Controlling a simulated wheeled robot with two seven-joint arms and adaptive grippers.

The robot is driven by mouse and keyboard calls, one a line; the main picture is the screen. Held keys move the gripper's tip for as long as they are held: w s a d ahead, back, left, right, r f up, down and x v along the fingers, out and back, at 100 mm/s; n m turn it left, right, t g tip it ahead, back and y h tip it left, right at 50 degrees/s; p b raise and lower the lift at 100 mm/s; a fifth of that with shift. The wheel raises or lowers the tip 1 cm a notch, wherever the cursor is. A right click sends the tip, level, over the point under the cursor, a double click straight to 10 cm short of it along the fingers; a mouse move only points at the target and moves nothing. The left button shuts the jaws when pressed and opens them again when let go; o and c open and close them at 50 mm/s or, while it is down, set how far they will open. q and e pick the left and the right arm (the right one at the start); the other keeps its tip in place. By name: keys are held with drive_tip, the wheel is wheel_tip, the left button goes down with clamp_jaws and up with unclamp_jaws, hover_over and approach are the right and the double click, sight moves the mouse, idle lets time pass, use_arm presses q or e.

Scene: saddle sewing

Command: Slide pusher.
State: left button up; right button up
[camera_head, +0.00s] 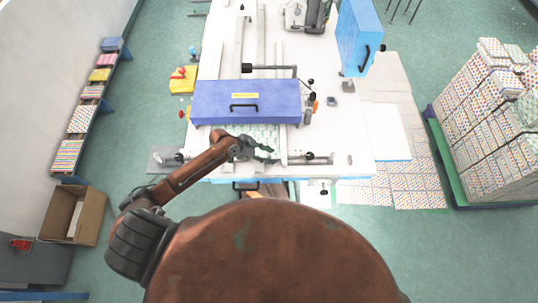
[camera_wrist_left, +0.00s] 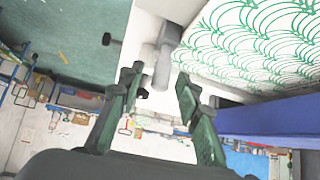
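My left gripper (camera_head: 269,153) is open over the front of the white sewing table, just in front of the blue cover. Its dark green fingers (camera_wrist_left: 158,80) stand apart in the left wrist view. A grey cylindrical fitting (camera_wrist_left: 163,64), which may be part of the pusher, shows beyond and between the fingertips. I cannot tell whether they touch it. A sheet with a green curved pattern (camera_wrist_left: 265,45) lies beside it; part of it shows under the gripper in the head view. A rail with a dark knob (camera_head: 310,157) lies to the right of the gripper. My right gripper is not in view.
The blue cover (camera_head: 215,102) with a black handle spans the table (camera_head: 385,140) behind the gripper. A tall blue box (camera_head: 357,35) stands at the back right. Stacked patterned goods (camera_head: 490,120) are at far right, and a cardboard box (camera_head: 90,215) is at left.

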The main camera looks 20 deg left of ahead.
use_arm(q)
drive_tip(key=shift+a+r, duration=0.1)
drive_tip(key=v, duration=1.1)
drive_tip(key=shift+s+a+r, duration=0.15)
drive_tip(key=shift+a+r, duration=0.1)
drive_tip(key=shift+r, duration=0.05)
